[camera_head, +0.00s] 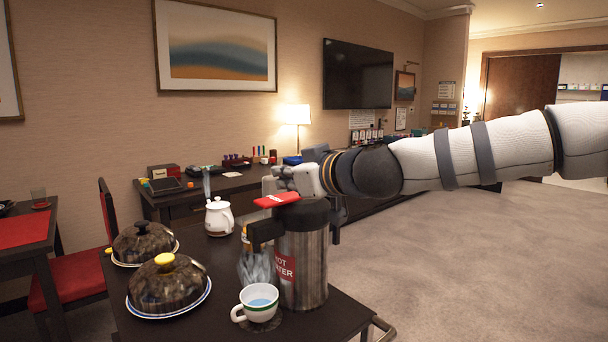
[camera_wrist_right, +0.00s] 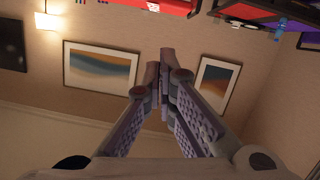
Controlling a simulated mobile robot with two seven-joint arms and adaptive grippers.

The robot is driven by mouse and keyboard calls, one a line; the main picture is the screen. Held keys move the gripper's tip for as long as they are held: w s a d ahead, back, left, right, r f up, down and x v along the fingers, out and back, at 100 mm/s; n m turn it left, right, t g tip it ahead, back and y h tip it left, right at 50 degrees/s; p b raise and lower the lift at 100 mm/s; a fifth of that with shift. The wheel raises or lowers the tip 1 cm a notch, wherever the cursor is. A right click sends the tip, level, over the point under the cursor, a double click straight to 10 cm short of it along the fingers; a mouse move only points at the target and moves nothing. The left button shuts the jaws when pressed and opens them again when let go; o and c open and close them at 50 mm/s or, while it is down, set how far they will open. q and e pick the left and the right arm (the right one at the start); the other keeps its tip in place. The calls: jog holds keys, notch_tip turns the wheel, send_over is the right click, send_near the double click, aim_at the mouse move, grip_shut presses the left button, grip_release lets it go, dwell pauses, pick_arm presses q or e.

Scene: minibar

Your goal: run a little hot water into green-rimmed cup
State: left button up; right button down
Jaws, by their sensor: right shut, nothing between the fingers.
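The green-rimmed cup (camera_head: 257,304) is white and stands upright on a dark round mat, with its handle to the left. Bluish liquid shows inside it. The hot water dispenser (camera_head: 312,262) is a tall dark metal cylinder just behind and right of the cup, with a red label. Its black spout (camera_head: 262,232) juts left above the cup; no stream is clearly visible. A red lever (camera_head: 277,200) is on top. My right gripper (camera_head: 283,181) is shut and empty just above the lever; contact cannot be told. Its closed fingers fill the right wrist view (camera_wrist_right: 167,72). My left gripper is out of view.
Two dark domed covers on plates (camera_head: 166,285) stand left of the cup. A white pot (camera_head: 219,217) stands behind, and a patterned grey item (camera_head: 252,268) is partly hidden beside the dispenser. A desk with a lamp (camera_head: 295,116) lines the wall. Open carpet lies right.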

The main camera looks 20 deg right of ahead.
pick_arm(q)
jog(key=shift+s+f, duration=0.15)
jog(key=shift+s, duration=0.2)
pick_arm(e)
jog(key=v, duration=0.5)
jog(key=shift+s+f, duration=0.1)
jog(key=shift+f, duration=0.25)
